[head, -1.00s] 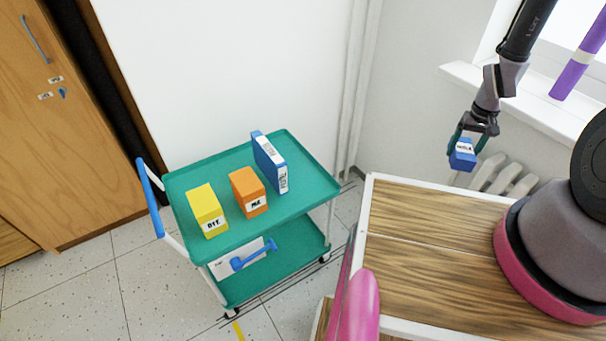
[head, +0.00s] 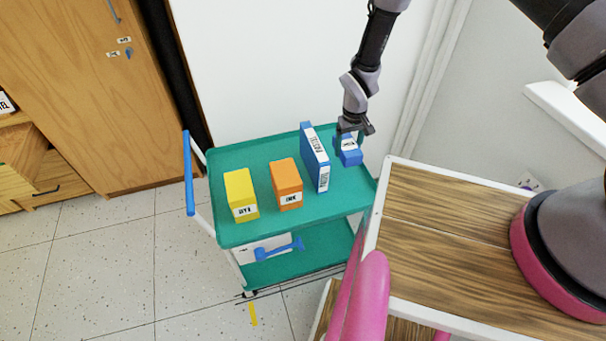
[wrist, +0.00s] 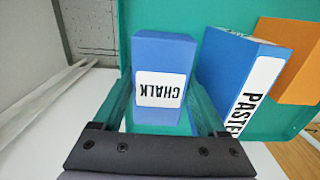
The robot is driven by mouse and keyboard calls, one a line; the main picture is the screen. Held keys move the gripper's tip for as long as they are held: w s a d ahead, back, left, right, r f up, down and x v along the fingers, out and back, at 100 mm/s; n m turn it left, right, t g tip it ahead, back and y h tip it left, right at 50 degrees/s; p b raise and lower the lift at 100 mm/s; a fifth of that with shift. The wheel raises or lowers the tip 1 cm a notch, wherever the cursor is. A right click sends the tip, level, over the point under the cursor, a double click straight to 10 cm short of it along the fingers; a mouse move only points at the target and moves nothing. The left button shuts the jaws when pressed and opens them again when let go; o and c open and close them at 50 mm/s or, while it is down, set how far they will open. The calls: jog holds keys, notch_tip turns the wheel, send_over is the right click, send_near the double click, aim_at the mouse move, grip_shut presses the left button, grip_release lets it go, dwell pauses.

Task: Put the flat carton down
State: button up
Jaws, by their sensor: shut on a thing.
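My gripper (head: 350,137) is shut on a small blue carton (head: 350,158) with a white label. In the wrist view the carton (wrist: 164,52) reads CHALK and sits between the two fingers. It is over the right end of the green cart's top shelf (head: 262,152), just right of a tall, thin blue PASTEL box (head: 309,147). A small gap shows between the two in the wrist view. I cannot tell whether the carton's underside touches the shelf.
An orange INK box (head: 286,178) and a yellow DYE box (head: 239,190) stand farther left on the shelf. A wood-topped table (head: 440,220) is close on the right. A white wall rises behind the cart. The shelf's back left is clear.

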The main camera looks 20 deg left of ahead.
aim_at(344, 174)
notch_tip(344, 174, down, 9)
jog(key=shift+f, duration=0.15)
dwell(0.4)
jog(key=shift+f, duration=0.1)
jog(key=o, duration=1.4)
jog(key=shift+o, duration=0.2)
